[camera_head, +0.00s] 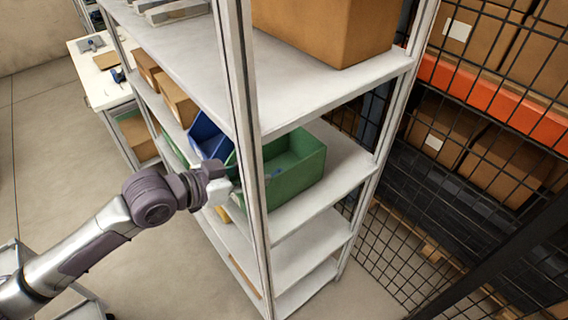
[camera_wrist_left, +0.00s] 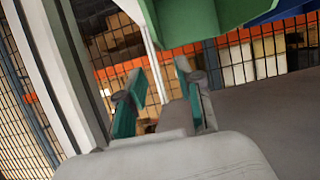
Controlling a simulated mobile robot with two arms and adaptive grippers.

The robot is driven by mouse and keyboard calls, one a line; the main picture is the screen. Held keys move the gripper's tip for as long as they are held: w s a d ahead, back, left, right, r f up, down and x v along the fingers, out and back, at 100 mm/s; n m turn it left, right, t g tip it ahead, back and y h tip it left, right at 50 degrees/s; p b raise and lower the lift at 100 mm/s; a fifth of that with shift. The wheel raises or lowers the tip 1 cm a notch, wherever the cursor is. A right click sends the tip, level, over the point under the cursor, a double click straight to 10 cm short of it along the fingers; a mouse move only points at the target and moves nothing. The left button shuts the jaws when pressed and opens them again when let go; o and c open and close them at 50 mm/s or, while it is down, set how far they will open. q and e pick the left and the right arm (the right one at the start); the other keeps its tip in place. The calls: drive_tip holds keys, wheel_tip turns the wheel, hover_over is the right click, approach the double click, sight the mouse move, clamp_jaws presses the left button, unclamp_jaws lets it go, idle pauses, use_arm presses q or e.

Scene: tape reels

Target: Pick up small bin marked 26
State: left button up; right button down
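A green bin (camera_head: 300,165) sits on the middle shelf, behind the white front post in the head view. Its underside and wall show at the top of the left wrist view (camera_wrist_left: 190,18). A blue bin (camera_head: 208,138) stands to its left. I can read no number on either bin. My left gripper (camera_head: 232,178) is at the shelf front beside the green bin, partly hidden by the post. In the left wrist view its two teal fingers (camera_wrist_left: 158,68) are apart with nothing visible between them, close to the green bin. My right gripper is not in view.
The shelf's white post (camera_head: 248,130) stands close to my left gripper. A large cardboard box (camera_head: 330,28) is on the upper shelf (camera_head: 300,85). Smaller boxes (camera_head: 178,100) stand farther left. A wire fence (camera_head: 400,215) runs behind the rack. Floor is open at left.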

sight(294, 166)
use_arm(q)
drive_tip(key=p+x, duration=0.1)
drive_tip(key=x, duration=0.6)
drive_tip(key=shift+p, duration=0.3)
drive_tip(key=shift+w+d+f+p, duration=0.15)
drive_tip(key=shift+w+d+p, duration=0.15)
drive_tip(key=shift+d, duration=0.1)
drive_tip(key=p+x, duration=0.1)
drive_tip(key=x, duration=0.2)
drive_tip(key=shift+w+d+f+p, duration=0.1)
drive_tip(key=shift+f+p, duration=0.2)
drive_tip(key=shift+w+d+f, duration=0.3)
drive_tip(key=shift+d+f, duration=0.05)
drive_tip(key=shift+d, duration=0.05)
clamp_jaws()
drive_tip(key=shift+r, duration=0.15)
